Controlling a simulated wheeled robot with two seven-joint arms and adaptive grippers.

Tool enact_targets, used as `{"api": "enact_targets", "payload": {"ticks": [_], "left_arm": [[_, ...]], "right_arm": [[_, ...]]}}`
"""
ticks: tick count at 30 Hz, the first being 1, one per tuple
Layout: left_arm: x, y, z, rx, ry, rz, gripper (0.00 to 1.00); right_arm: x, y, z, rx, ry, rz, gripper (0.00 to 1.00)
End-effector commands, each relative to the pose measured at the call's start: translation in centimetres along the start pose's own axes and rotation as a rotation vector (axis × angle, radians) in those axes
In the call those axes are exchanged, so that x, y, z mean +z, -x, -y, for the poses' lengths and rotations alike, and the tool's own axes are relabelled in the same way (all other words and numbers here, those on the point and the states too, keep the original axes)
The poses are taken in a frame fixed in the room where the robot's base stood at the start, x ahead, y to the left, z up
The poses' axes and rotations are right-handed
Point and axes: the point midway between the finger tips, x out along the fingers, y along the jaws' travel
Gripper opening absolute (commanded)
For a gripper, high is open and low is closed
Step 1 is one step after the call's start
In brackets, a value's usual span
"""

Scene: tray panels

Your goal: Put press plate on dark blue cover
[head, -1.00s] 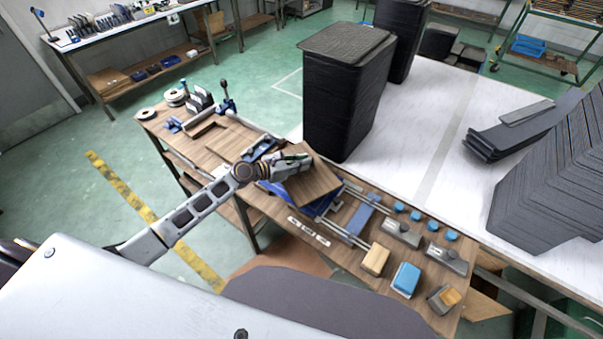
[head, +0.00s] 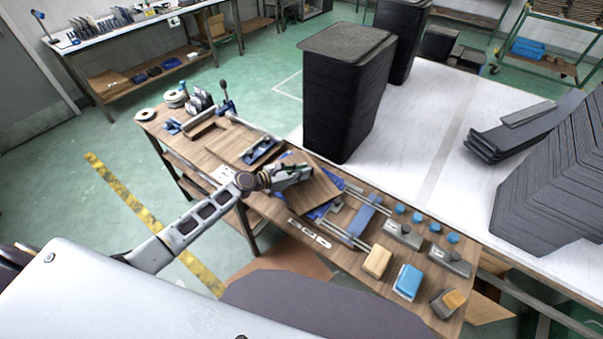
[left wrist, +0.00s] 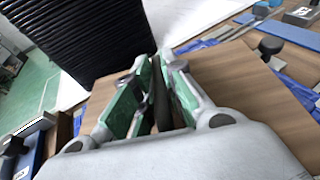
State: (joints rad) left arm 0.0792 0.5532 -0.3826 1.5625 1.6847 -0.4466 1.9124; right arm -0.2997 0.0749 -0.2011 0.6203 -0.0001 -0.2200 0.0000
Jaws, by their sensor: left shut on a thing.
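The press plate, a brown wood-grain board (head: 318,195), is held by my left gripper (head: 303,172) near the middle of the workbench. In the left wrist view the gripper's green-padded fingers (left wrist: 157,92) close on a thin dark part standing up from the board (left wrist: 240,95). The dark blue cover (head: 290,158) lies under the board; only its blue edges show around it, also in the left wrist view (left wrist: 212,40). The board looks turned relative to the cover. I cannot tell whether they touch. My right gripper is not in view.
Metal rails with a blue bar (head: 362,215) lie right of the board. Tan (head: 376,261) and light-blue (head: 407,281) blocks and several blue-topped parts stand farther right. A tall black stack (head: 345,95) rises behind the board. A blue tool (head: 260,149) lies to its left.

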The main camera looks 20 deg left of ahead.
Motion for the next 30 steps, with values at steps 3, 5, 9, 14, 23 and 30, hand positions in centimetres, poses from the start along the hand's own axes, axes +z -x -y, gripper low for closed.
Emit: {"api": "enact_targets", "payload": {"ticks": [3, 5, 9, 14, 23, 30], "left_arm": [[0.21, 0.02, -0.06, 0.001, -0.001, 0.002, 0.00], [0.21, 0.03, -0.06, 0.001, -0.001, 0.002, 0.00], [0.07, -0.02, -0.05, 0.001, -0.001, 0.002, 0.00], [-0.16, -0.03, -0.03, 0.000, 0.000, 0.000, 0.22], [-0.15, -0.03, -0.03, 0.000, -0.001, 0.000, 0.33], [0.08, 0.04, -0.03, 0.000, -0.001, -0.001, 0.33]], "right_arm": [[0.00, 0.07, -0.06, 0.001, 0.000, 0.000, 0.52], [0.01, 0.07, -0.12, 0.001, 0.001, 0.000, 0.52], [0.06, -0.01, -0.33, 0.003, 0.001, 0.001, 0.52], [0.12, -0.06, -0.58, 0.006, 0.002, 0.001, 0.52], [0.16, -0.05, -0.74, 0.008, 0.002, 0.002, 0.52], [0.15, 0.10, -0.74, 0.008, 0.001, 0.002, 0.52]]}}
